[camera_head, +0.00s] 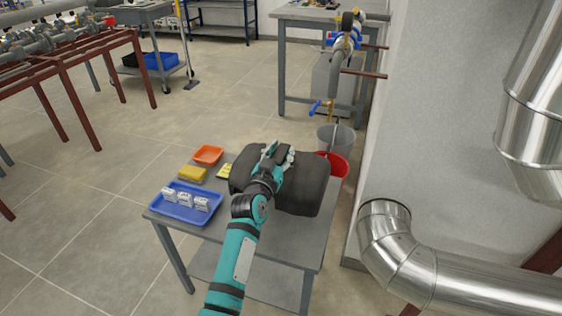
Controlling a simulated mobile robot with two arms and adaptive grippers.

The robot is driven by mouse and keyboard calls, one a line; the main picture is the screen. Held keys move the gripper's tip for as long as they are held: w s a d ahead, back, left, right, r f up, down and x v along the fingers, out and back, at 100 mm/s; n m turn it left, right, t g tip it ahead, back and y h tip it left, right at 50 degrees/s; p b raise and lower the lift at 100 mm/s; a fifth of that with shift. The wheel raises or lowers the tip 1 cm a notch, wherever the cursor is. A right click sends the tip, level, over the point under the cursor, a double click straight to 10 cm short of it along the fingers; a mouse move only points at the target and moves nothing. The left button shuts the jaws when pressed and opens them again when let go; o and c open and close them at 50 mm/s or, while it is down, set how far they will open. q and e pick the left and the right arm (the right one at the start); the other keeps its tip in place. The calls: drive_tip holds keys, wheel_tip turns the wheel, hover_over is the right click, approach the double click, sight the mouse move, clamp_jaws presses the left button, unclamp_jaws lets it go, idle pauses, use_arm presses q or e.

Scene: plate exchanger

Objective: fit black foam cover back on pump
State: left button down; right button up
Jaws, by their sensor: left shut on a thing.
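The black foam cover (304,186) is a dark, bulky, rounded block on the small grey table (290,240). My left gripper (276,156) is over its top left part and shut on it. My arm hides part of the cover's front, and I cannot tell whether the cover rests on the table or is slightly raised. No pump can be clearly made out. My right gripper is not in view.
On the table are a blue tray (176,213) with white boxes, a yellow item (192,173) and an orange tray (208,154). Behind stand a grey bucket (345,136) and a red bucket (338,165). Silver ducting (400,255) is close on the right. Open floor lies left.

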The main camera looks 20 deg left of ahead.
use_arm(q)
drive_tip(key=shift+r, duration=0.4)
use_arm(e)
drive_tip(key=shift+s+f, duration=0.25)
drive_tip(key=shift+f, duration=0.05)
use_arm(q)
drive_tip(key=shift+s+f, duration=0.2)
drive_tip(key=shift+s, duration=0.1)
drive_tip(key=s+r, duration=0.2)
drive_tip(key=s, duration=2.1)
drive_tip(key=s+r+p, duration=0.9)
drive_tip(key=r+p, duration=0.2)
drive_tip(key=p, duration=0.3)
drive_tip(key=shift+d+r+y, duration=0.2)
drive_tip(key=shift+d+y, duration=0.1)
drive_tip(key=shift+d, duration=0.1)
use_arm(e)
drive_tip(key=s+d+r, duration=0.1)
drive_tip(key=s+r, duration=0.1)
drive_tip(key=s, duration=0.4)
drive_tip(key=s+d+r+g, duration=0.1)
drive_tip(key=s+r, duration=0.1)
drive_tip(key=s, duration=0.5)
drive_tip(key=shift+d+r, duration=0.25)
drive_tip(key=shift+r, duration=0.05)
